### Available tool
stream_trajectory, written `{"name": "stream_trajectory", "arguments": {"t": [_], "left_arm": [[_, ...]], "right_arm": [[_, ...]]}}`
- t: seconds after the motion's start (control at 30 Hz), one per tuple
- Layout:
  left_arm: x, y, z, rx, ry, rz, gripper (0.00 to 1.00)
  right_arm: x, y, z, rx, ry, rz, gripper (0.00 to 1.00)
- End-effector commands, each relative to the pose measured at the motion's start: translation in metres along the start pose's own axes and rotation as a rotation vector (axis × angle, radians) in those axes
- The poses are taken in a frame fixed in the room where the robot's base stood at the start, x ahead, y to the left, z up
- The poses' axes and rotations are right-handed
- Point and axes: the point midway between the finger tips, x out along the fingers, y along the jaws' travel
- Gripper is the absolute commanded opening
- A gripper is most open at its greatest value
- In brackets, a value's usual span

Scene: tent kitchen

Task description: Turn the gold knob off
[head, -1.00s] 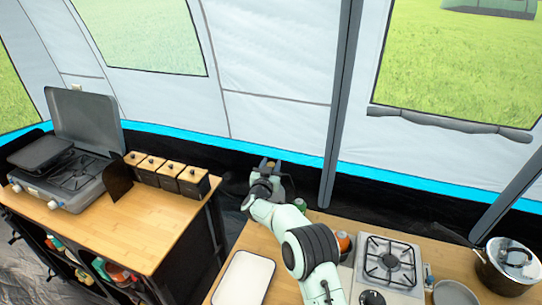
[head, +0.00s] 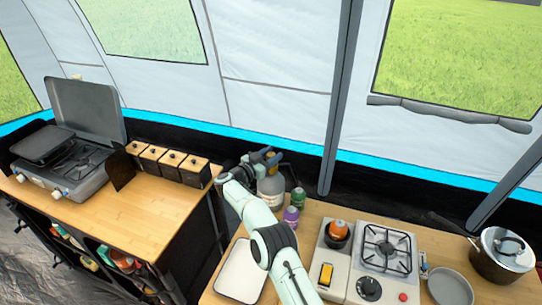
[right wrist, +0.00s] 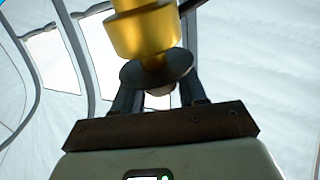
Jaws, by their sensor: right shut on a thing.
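My right gripper (head: 268,157) is at the top of a grey canister (head: 271,187) at the back of the right table. In the right wrist view, a gold knob (right wrist: 145,32) stands out large above my jaws, with a dark round disc (right wrist: 158,68) under it. The fingers of my right gripper (right wrist: 160,92) are around the part just below the disc and are shut on it. The knob's exact contact with the fingers is partly hidden by the disc. My left gripper is not in view.
A green bottle (head: 298,197) and a purple bottle (head: 291,215) stand beside the canister. A white tray (head: 228,285), a stove (head: 392,235), a pan (head: 450,288) and a pot (head: 500,262) occupy the right table. Wooden-lidded boxes (head: 194,169) stand on the left counter.

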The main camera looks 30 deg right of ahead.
Motion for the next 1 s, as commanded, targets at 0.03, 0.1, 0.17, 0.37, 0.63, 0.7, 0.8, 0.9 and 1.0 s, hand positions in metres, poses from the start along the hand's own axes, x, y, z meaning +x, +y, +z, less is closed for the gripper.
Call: {"name": "stream_trajectory", "arguments": {"t": [0.03,0.1,0.17,0.37,0.63,0.7,0.8,0.9,1.0], "left_arm": [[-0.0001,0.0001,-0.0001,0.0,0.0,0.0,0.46],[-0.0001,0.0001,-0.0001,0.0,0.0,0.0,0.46],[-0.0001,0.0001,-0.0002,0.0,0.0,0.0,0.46],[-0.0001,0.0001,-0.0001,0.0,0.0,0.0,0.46],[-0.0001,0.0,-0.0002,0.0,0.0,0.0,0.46],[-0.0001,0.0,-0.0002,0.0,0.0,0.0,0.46],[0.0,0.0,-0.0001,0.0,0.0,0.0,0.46],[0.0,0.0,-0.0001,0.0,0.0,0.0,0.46],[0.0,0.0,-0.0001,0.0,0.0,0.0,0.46]], "right_arm": [[0.0005,0.0002,0.0002,0.001,0.003,0.011,0.11],[0.0005,0.0002,0.0002,0.001,0.003,0.024,0.11],[0.0004,0.0002,0.0007,0.0,0.002,0.033,0.11],[0.0006,0.0004,0.0004,0.001,0.004,0.055,0.11],[0.0009,0.0009,0.0003,-0.001,0.004,0.065,0.11],[0.001,0.0009,0.0003,-0.001,0.004,0.066,0.11],[0.0011,0.001,0.0004,-0.002,0.004,0.066,0.11],[0.0011,0.001,0.0005,-0.002,0.004,0.066,0.11],[0.0011,0.0011,0.0007,-0.002,0.004,0.066,0.55]]}}
